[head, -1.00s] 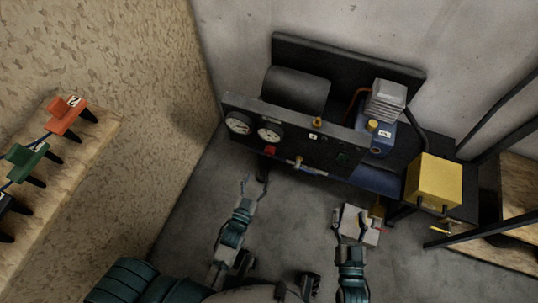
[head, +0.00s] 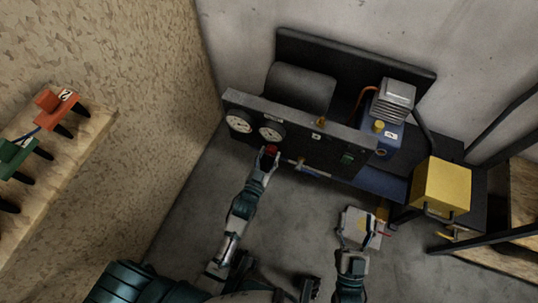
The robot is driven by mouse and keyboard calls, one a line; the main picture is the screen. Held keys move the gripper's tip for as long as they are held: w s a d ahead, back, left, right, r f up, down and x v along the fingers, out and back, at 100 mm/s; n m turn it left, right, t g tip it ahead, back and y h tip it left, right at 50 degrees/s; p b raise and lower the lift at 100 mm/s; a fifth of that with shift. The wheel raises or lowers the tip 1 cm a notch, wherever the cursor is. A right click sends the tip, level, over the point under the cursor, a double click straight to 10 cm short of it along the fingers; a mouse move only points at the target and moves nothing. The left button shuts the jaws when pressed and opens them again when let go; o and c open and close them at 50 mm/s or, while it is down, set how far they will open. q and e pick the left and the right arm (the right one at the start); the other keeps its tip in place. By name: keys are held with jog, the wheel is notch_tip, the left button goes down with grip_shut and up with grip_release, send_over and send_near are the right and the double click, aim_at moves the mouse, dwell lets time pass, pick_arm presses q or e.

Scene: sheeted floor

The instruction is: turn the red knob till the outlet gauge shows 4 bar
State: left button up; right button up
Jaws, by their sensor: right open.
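The red knob (head: 271,150) sits on the front of the dark panel (head: 300,127), below the right one of two white gauges. The left gauge (head: 239,122) and the right gauge (head: 271,133) are too small to read, and I cannot tell which is the outlet gauge. My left gripper (head: 268,156) is at the red knob, its fingers beside it and partly covering it. Whether they are closed on the knob is not clear. My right gripper (head: 354,243) is open and empty, low over the floor by a white box (head: 360,223).
A dark tank (head: 299,87) and a blue compressor (head: 384,133) stand behind the panel. A brass-coloured valve (head: 298,164) is right of the knob. A yellow box (head: 441,186) is at the right. Orange (head: 53,102) and green clamps lie on a wooden shelf at left.

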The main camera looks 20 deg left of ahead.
pick_arm(q)
jog(key=c, duration=0.6)
jog(key=shift+r+p, duration=0.1)
jog(key=shift+p, duration=0.2)
jog(key=shift+m+p, duration=0.8)
jog(key=shift+p, duration=0.1)
pick_arm(e)
jog(key=f+g, duration=0.3)
jog(key=f+g+h, duration=0.1)
jog(key=f, duration=0.1)
jog(key=shift+w+d+f+g, duration=0.1)
jog(key=shift+w+d+g, duration=0.1)
jog(key=shift+w+g, duration=0.1)
pick_arm(q)
jog(key=o, duration=1.2)
jog(key=shift+c, duration=0.2)
jog(key=s, duration=1.2)
jog(key=shift+a+f, duration=0.2)
